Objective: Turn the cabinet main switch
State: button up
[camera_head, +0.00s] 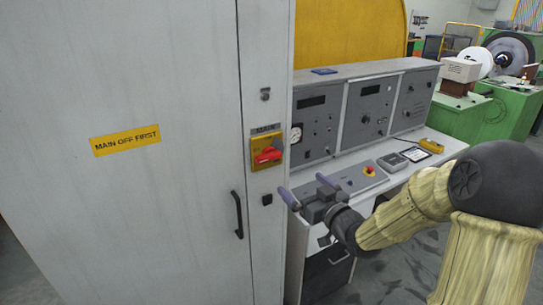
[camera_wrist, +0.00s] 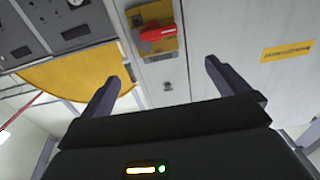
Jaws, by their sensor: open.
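The main switch is a red handle (camera_head: 268,155) on a yellow plate (camera_head: 257,142), under a "MAIN" label on the grey cabinet's (camera_head: 170,200) narrow front strip. The handle lies roughly horizontal in the head view. In the wrist view the red handle (camera_wrist: 158,33) and its yellow plate (camera_wrist: 140,18) are at the top, beyond the fingertips. My gripper (camera_head: 305,189) is to the lower right of the switch in the head view, apart from it. In the wrist view my gripper (camera_wrist: 160,72) is open and empty, its two fingers wide apart.
The cabinet door has a black pull handle (camera_head: 237,214) and a yellow "MAIN OFF FIRST" sign (camera_head: 125,140). Right of it stands a control desk (camera_head: 370,105) with gauges and a red button (camera_head: 369,171). Open floor lies in front of the desk.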

aim_at(270, 156)
jog(key=p+x, duration=0.7)
jog(key=x, duration=1)
jog(key=shift+w+a, duration=0.2)
jog(key=c, duration=1)
